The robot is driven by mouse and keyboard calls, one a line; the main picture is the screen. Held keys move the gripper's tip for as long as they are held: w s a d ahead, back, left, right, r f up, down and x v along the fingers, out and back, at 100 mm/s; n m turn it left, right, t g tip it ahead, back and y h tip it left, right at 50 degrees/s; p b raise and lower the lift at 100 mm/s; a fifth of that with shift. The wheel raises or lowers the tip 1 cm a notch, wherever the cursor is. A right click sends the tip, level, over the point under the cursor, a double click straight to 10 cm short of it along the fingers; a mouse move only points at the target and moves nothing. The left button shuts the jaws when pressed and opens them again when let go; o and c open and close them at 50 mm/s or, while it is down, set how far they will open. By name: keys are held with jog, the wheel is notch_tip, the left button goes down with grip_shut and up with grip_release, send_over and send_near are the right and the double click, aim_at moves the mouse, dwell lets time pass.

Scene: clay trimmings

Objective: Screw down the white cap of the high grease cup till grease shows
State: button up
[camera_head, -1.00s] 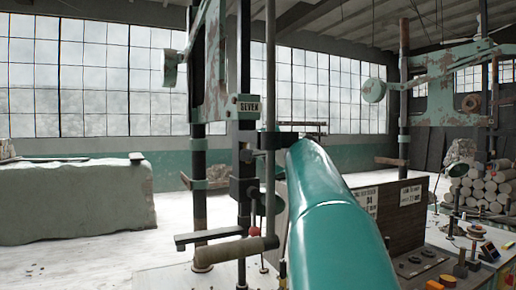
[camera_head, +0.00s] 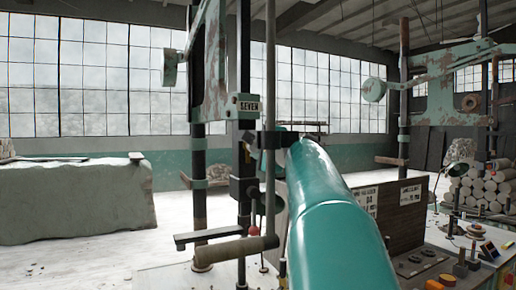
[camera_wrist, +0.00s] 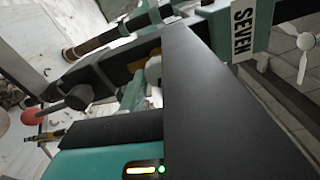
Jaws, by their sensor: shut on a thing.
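My gripper (camera_head: 250,141) is at the dark upright post (camera_head: 245,215), just below the SEVEN plate (camera_head: 248,106). My teal arm reaches up to it from the lower right. The SEVEN plate is also close by in the wrist view (camera_wrist: 239,30).
A thin rod (camera_head: 270,90) runs upright right beside my gripper. A roller-ended lever (camera_head: 248,247) and a red knob (camera_head: 254,231) lie below. A dark box with labels (camera_head: 400,222) stands at right. A large pale block (camera_head: 75,200) is at far left.

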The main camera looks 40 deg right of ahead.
jog(key=o, duration=1)
jog(key=v, duration=0.7)
jog(key=shift+s+a, duration=0.1)
jog(key=shift+s, duration=0.15)
jog(key=shift+s, duration=0.1)
